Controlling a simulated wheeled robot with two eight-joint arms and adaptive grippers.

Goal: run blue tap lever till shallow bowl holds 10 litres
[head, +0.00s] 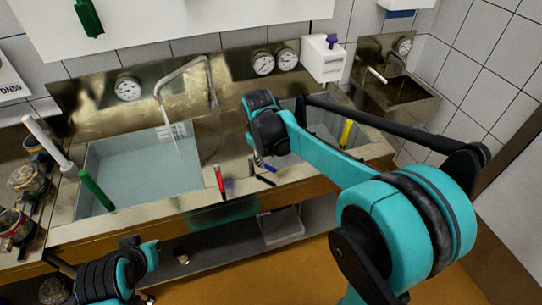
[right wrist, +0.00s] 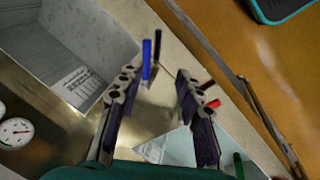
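The blue tap lever (head: 259,163) stands on the metal counter between two sunken bowls; it also shows in the right wrist view (right wrist: 146,60). My right gripper (right wrist: 156,74) is open, with the blue lever near its left fingertip; contact cannot be told. In the head view my right wrist hides much of this gripper (head: 257,153). The left bowl (head: 97,165) holds water, and a thin stream falls into it from the curved spout (head: 182,72). The right bowl (right wrist: 90,35) looks dry. I cannot tell which is the shallow one. My left arm is low at left; its gripper's state is unclear.
A red lever (head: 220,182) and a black lever (head: 265,180) stand close to the blue one. Dial gauges (head: 263,63) line the back panel.

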